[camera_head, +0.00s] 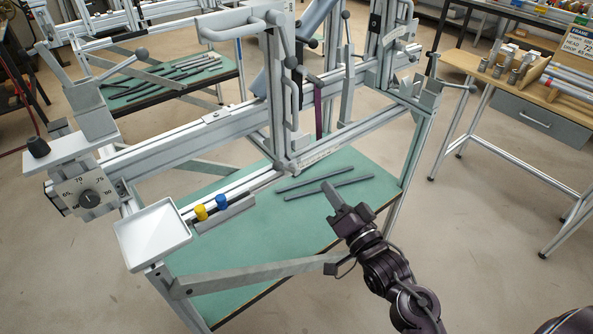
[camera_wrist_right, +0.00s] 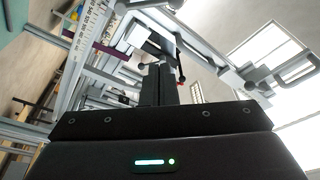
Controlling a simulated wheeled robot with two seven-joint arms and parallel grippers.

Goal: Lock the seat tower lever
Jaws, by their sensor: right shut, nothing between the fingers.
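The frame jig (camera_head: 205,135) is a pale metal rail with upright towers and clamps, standing over a green-topped table. A central tower (camera_head: 278,100) carries a bent handle and a lever with a dark ball knob (camera_head: 291,62). More ball-knob levers show nearby, and I cannot tell for sure which is the seat tower lever. My right gripper (camera_head: 335,196) is shut and empty, in front of the rail and above the green table, apart from the levers. In the right wrist view its fingers (camera_wrist_right: 160,85) point at the jig's posts and knobs. My left gripper is out of view.
A white tray (camera_head: 153,234) and yellow and blue pieces (camera_head: 221,202) sit at the jig's near left. A wooden bench (camera_head: 490,75) stands right. Floor between the tables is clear.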

